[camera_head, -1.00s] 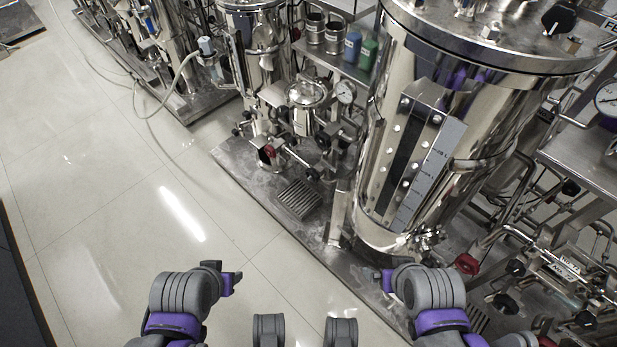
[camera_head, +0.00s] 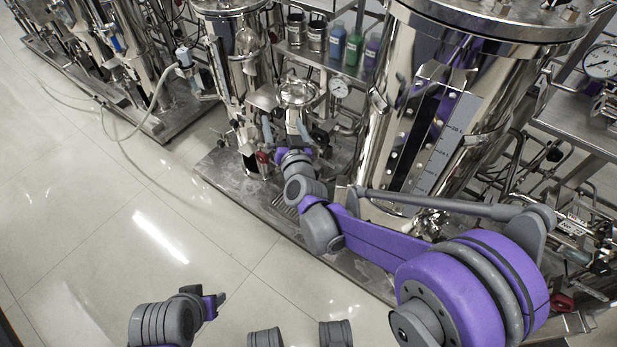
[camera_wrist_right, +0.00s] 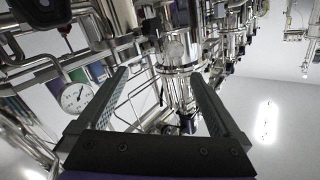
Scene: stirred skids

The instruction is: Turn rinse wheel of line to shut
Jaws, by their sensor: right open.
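My right arm reaches across the picture, and its gripper (camera_head: 284,124) is open beside a small steel vessel (camera_head: 298,92) on the middle skid. In the right wrist view the open jaws (camera_wrist_right: 160,92) hold nothing; pipework and a dark valve handle (camera_wrist_right: 187,122) show between and beyond them. A red valve handle (camera_head: 262,157) is just left of the right gripper in the head view. Another red handle (camera_head: 562,302) is at the lower right. I cannot tell which one is the rinse wheel. My left gripper (camera_head: 215,304) is low over the floor, away from the skids.
A large steel tank (camera_head: 385,150) stands right of the gripper, behind my right arm. A round gauge (camera_head: 339,88) is close to the gripper, and it shows in the wrist view (camera_wrist_right: 76,97). Bottles (camera_head: 352,50) stand on a shelf behind. A hose (camera_head: 135,125) crosses the clear floor at left.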

